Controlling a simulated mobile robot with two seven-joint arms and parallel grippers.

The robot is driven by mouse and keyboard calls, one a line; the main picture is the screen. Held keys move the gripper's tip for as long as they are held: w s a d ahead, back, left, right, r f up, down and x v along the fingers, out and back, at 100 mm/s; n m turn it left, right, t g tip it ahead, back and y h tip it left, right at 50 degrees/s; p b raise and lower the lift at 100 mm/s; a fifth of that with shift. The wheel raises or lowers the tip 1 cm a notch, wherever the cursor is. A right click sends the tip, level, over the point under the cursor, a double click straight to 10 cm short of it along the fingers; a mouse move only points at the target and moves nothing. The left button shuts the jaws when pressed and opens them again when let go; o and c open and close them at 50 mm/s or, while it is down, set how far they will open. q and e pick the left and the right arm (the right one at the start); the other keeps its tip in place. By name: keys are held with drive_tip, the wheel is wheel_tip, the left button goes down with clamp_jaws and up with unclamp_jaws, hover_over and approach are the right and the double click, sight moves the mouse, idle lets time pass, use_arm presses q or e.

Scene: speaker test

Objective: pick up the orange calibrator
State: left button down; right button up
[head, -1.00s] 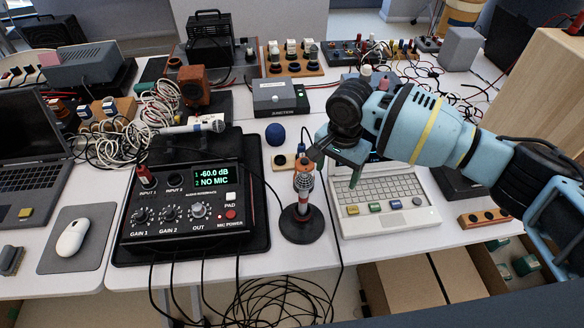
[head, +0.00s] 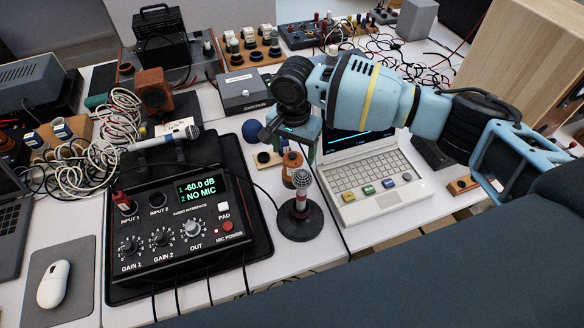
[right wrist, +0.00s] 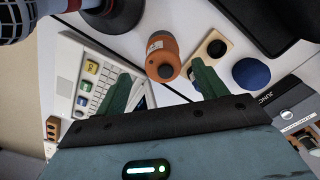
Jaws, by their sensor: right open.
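The orange calibrator (head: 292,166) stands upright on the white table, just behind the microphone on its round stand (head: 301,200), which hides part of it in the head view. In the right wrist view the calibrator (right wrist: 162,54) is an orange cylinder with a dark end. My right gripper (head: 290,139) is above and just behind the calibrator in the head view. In the right wrist view its two green fingers (right wrist: 163,88) are open and apart, with the calibrator ahead of the gap between them. Nothing is held. My left gripper is out of view.
A white laptop-like device (head: 365,185) lies to the right. A black audio interface (head: 180,225) reading "NO MIC" sits to the left. A wooden block with a round hole (right wrist: 211,47) and a blue ball (right wrist: 250,74) are close to the calibrator. Tangled cables (head: 110,130) lie at the left.

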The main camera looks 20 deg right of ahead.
sight(293, 156)
drive_tip(key=f, duration=0.5)
drive_tip(key=shift+w+f+b, duration=0.3)
drive_tip(key=shift+f+b, duration=0.05)
drive_tip(key=shift+b, duration=0.05)
drive_tip(key=shift+f, duration=0.45)
drive_tip(key=c, duration=0.8)
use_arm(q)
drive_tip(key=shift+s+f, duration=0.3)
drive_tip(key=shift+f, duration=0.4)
use_arm(e)
drive_tip(key=c, duration=0.5)
drive_tip(key=shift+o, duration=0.2)
